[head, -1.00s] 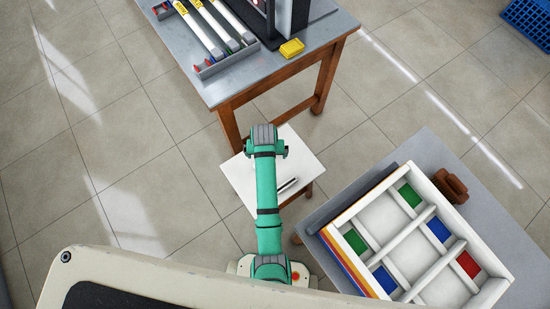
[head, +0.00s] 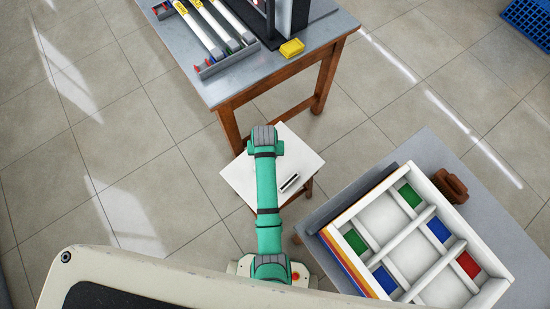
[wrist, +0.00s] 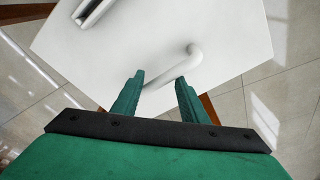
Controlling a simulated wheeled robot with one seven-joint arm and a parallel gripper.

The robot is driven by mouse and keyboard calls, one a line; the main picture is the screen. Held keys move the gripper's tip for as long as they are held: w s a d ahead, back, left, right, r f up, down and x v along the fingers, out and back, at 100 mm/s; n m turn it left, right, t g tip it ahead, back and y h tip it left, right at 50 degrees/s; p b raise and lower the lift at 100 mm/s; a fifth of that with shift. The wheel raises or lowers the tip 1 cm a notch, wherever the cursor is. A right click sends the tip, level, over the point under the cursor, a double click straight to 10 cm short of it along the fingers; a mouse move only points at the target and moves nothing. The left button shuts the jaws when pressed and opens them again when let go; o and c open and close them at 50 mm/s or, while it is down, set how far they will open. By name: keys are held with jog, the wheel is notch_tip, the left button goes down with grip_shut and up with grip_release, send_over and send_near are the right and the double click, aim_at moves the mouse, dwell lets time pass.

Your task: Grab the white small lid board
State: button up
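A white square board (head: 306,155) lies on a low stand with brown wooden legs, below my wrist in the head view. It fills the upper part of the wrist view (wrist: 235,35). A curved white handle (wrist: 178,68) rises from it, with its lower end between my fingertips. A dark slot-like piece with a pale edge (head: 290,183) is on the board; it also shows at the top left of the wrist view (wrist: 95,10). My gripper (wrist: 160,80) is open, its green fingers apart. In the head view my arm hides the fingers. I cannot tell whether they touch the handle.
A grey table (head: 225,90) with long white tubes (head: 200,28) and a yellow block (head: 291,47) stands behind. A grey table at right (head: 390,160) holds a white divided tray (head: 460,220) and a brown object (head: 450,186). A blue crate (head: 530,20) is far right.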

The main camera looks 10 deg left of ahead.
grip_shut()
jog(key=shift+a, duration=0.15)
jog(key=shift+d+r, duration=0.2)
jog(key=shift+r, duration=0.35)
jog(key=shift+a+r, duration=0.1)
jog(key=shift+r, duration=1.35)
